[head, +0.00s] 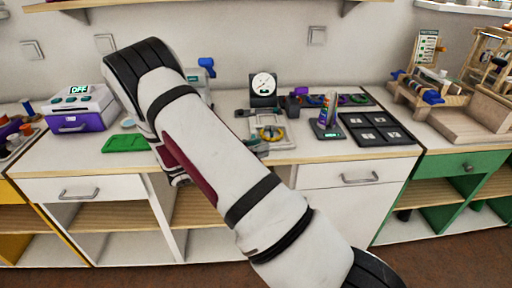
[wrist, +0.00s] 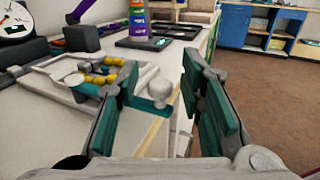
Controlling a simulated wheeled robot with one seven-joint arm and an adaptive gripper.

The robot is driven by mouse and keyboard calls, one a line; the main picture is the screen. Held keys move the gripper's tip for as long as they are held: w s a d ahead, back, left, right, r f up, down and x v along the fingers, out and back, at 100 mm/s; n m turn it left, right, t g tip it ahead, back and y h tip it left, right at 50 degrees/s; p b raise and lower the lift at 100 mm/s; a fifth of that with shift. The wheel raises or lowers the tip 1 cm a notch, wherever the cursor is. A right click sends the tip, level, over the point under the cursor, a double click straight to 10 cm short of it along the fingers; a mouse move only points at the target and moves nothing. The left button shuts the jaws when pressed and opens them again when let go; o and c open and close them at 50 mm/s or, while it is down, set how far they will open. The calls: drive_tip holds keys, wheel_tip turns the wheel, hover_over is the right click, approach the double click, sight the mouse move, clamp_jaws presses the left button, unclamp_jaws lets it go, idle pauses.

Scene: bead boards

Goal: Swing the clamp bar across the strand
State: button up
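In the wrist view, a pale bead board (wrist: 55,68) lies on the counter at left, with a curved strand of yellow beads (wrist: 96,79) and a white disc on it. A light grey bar (wrist: 142,78) with a rounded knob (wrist: 160,90) is at the board's right end, beside the strand; I cannot tell its exact angle. My gripper (wrist: 170,88) is open, its teal-padded fingers apart, with the knob showing between them. Contact with the knob is not clear. In the head view, the board (head: 285,142) shows beyond my arm, which hides much of my gripper.
A dial gauge (head: 263,86) and a dark block (head: 290,105) stand behind the board. A stacked coloured cone (head: 327,117) and a black tray (head: 376,131) are to the right. A green mat (head: 126,143) and a purple-white machine (head: 80,108) are left. The counter's front edge is close.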

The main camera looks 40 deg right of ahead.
clamp_jaws()
